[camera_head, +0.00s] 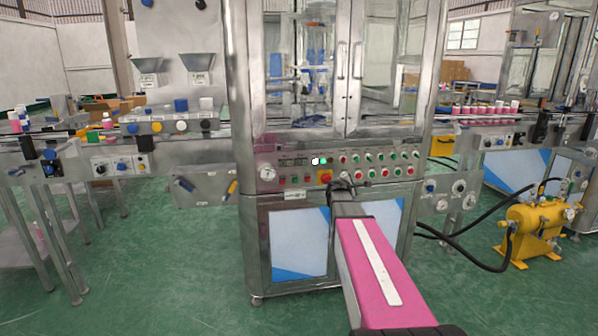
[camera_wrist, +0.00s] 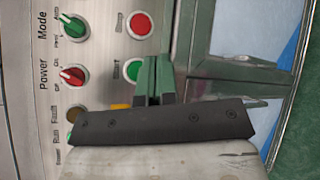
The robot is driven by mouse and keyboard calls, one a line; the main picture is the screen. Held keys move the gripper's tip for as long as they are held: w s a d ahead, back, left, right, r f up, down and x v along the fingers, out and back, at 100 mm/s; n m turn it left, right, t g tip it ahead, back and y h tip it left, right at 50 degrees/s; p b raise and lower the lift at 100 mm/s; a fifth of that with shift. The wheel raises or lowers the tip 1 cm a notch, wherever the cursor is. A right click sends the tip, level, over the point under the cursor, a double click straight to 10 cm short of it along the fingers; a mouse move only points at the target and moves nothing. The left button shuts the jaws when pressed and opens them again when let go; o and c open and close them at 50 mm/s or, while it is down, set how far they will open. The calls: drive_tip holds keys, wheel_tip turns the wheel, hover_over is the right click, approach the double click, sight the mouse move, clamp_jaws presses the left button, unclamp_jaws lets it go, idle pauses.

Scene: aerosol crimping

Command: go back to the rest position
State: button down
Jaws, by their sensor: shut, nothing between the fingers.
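My gripper (camera_head: 340,188) is at the lower part of the crimping machine's control panel (camera_head: 262,187), in front of its front face. In the wrist view my gripper (camera_wrist: 153,84) is shut and empty, its greenish fingers together. A green push button (camera_wrist: 133,70) shows right beside the fingers, partly hidden by them. A red push button (camera_wrist: 140,24) is above it. A green Mode knob (camera_wrist: 72,27) and a red Power knob (camera_wrist: 74,76) are to the left. I cannot tell whether the fingertips touch the panel.
The tall steel machine cabinet (camera_head: 237,90) with glass doors stands directly ahead. Conveyors run to both sides, with pink cans (camera_head: 480,110) on the right one. A yellow tank (camera_head: 535,228) with black hoses stands at right. Green floor (camera_head: 160,270) is clear at front left.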

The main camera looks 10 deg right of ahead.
drive_tip(key=s+a+f+m+g+y, duration=0.3)
drive_tip(key=s+a+f+m, duration=0.2)
drive_tip(key=s, duration=0.5)
drive_tip(key=s+a+f+m+g+y, duration=0.4)
drive_tip(key=s+a+f+m, duration=0.1)
drive_tip(key=s+a+f, duration=0.4)
drive_tip(key=s+a+f+m+g+y, duration=0.3)
drive_tip(key=s+a+f, duration=0.4)
drive_tip(key=s, duration=0.5)
drive_tip(key=a+m+g, duration=0.1)
drive_tip(key=a+m, duration=0.1)
drive_tip(key=shift+s+a+f+m+y, duration=0.2)
drive_tip(key=shift+s+f+m+y, duration=0.1)
drive_tip(key=shift+s+m, duration=0.1)
idle(4.3)
